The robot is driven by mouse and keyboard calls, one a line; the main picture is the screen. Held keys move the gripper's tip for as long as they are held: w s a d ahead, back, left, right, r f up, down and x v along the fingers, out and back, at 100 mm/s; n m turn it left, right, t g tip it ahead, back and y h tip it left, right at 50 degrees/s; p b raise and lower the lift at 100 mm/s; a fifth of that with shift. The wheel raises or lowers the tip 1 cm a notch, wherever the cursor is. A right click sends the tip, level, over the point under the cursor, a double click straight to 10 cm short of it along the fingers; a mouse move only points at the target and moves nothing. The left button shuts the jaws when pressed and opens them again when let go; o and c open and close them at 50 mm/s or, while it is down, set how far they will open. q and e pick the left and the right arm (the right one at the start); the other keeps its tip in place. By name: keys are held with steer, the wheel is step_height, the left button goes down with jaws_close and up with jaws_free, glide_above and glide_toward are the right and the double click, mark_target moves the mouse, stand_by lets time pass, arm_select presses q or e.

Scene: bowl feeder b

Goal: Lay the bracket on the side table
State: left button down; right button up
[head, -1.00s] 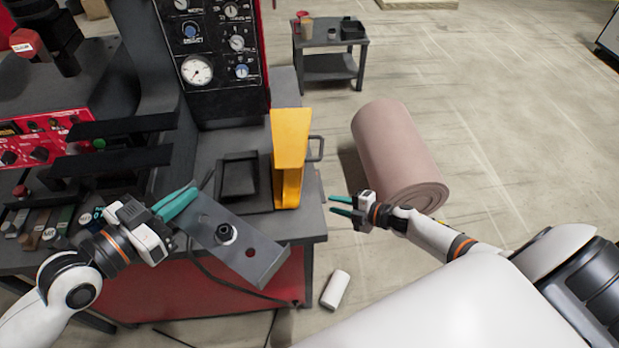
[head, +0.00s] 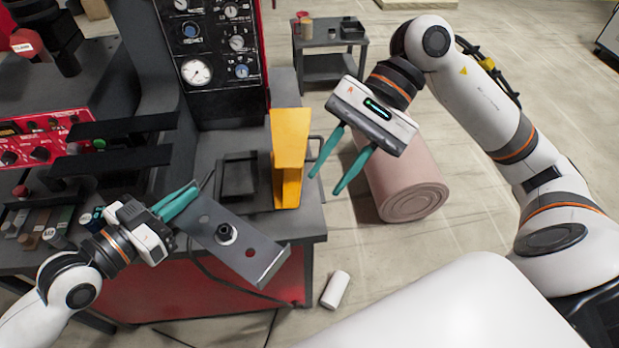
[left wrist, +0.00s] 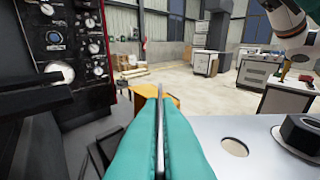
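The bracket (head: 213,229) is a grey metal plate with holes, a dark nut-like piece in its middle and a bent end at the right. My left gripper (head: 180,205) is shut on its left end and holds it tilted above the front of the bench. In the left wrist view the teal fingers pinch the bracket (left wrist: 225,135) by its edge. My right gripper (head: 333,165) is open and empty, fingers pointing down-left, right of the yellow part. A small dark table (head: 330,68) stands at the back; I cannot tell whether it is the side table.
A yellow upright piece (head: 289,150) and a black tray (head: 238,177) stand on the bench (head: 308,222). A large pinkish roll (head: 408,190) is on the floor behind my right arm. A white cylinder (head: 335,290) lies on the floor. The small table holds several containers.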

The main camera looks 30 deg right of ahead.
mark_target(274, 262)
steer(key=s+a+f+m, duration=0.1)
steer(key=a+f, duration=0.2)
steer(key=s+a+f+m+h, duration=0.1)
steer(key=a+f, duration=0.2)
steer(key=a, duration=0.1)
steer(key=s+a+f+m+g+h, duration=0.1)
steer(key=s+a+f, duration=0.1)
steer(key=a+f, duration=0.1)
steer(key=shift+s+a+f, duration=0.1)
steer(key=shift+a+f, duration=0.05)
steer(key=shift+a, duration=0.6)
jaws_close()
arm_select(q)
steer(key=c, duration=1.6)
jaws_free()
